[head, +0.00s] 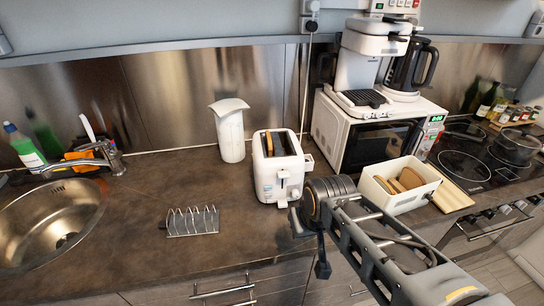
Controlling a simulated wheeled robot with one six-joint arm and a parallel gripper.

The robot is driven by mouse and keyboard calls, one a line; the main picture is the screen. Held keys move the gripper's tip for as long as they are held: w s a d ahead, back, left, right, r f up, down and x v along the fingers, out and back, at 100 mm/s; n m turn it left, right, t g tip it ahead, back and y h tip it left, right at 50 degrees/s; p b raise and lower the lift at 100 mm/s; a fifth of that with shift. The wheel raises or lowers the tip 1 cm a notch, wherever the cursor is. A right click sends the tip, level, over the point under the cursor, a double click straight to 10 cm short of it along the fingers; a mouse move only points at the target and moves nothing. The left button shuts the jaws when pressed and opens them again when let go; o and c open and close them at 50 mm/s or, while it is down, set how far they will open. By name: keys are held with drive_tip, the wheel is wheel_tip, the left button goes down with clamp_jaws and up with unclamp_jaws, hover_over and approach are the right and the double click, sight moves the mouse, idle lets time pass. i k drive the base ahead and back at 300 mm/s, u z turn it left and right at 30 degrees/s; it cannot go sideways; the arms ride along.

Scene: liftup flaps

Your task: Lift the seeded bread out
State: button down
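The white toaster (279,186) stands on the dark counter near the middle of the head view. A brown bread slice (269,143) shows as a thin edge in its left slot. Its seeds are too small to make out. The right slot looks dark, and I cannot tell what is in it. My gripper (309,245) hangs in front of and to the right of the toaster, near the counter's front edge. Its two dark fingers look apart, with nothing seen between them. It is not touching the toaster.
A wire toast rack (193,221) lies left of the toaster. A white bin (412,198) with bread slices (410,178) stands to the right. A white jug (230,133) and a microwave (365,142) stand behind. The sink (50,222) is at left. The counter between sink and rack is clear.

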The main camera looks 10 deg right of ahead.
sight(269, 145)
drive_tip(key=z, duration=0.05)
drive_tip(key=k, duration=1.5)
drive_tip(key=u, duration=0.75)
drive_tip(key=i, duration=1.7)
drive_tip(key=z, duration=1.2)
